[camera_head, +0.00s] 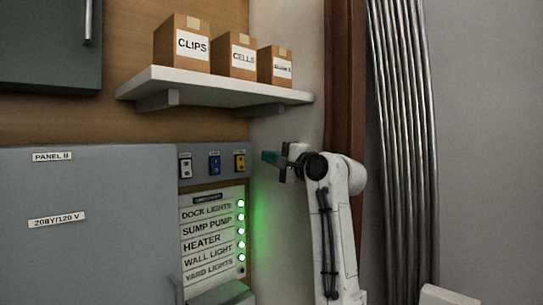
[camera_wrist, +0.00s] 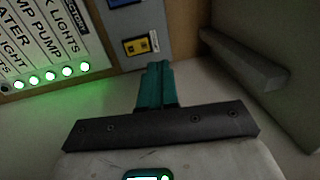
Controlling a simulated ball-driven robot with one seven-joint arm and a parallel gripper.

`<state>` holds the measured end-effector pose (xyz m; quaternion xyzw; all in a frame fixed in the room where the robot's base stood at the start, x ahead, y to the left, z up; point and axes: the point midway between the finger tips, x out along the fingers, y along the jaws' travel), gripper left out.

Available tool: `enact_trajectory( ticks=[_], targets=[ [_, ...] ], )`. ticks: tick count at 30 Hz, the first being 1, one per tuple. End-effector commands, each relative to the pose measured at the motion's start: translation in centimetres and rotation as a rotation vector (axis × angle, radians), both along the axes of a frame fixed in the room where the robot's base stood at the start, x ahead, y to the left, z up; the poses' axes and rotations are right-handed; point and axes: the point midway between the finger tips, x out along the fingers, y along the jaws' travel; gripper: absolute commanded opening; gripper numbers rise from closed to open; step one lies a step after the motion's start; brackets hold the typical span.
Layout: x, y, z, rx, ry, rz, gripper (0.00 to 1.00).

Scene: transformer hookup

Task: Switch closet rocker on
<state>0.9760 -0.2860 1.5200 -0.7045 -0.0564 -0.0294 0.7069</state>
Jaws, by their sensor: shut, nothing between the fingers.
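Three rocker switches sit in a row on the grey panel strip: a white one (camera_head: 186,168), a blue one (camera_head: 214,163) and a yellow one (camera_head: 240,162). Their small labels are too small to read, so I cannot tell which is the closet rocker. My gripper (camera_head: 268,157) has teal fingers shut together, empty, just right of the yellow rocker. In the wrist view the fingertips (camera_wrist: 159,66) point toward the yellow rocker (camera_wrist: 137,46), appearing a little below and right of it. Contact is not visible. Part of the blue rocker's plate shows at the top edge.
Below the rockers, a circuit list (camera_head: 208,235) has several lit green lamps; the lamp by YARD LIGHTS is dark. A white shelf (camera_head: 220,88) with three labelled boxes overhangs above. Vertical pipes (camera_head: 403,130) stand right of my arm. A grey box (camera_head: 222,293) juts out low.

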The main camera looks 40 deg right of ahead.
Motion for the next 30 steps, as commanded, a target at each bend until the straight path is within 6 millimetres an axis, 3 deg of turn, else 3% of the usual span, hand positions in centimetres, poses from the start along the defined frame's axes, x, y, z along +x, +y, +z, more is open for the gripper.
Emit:
enact_trajectory(
  ticks=[15, 19, 23, 30],
  targets=[
    [0.0, 0.0, -0.1, -0.001, 0.000, 0.000, 0.00],
    [0.2, 0.3, -1.7, -0.016, 0.023, -0.001, 0.00],
    [0.6, 1.6, -7.2, -0.077, 0.107, 0.000, 0.00],
    [-0.8, 5.9, -23.0, -0.290, 0.355, 0.039, 0.00]
  ],
)
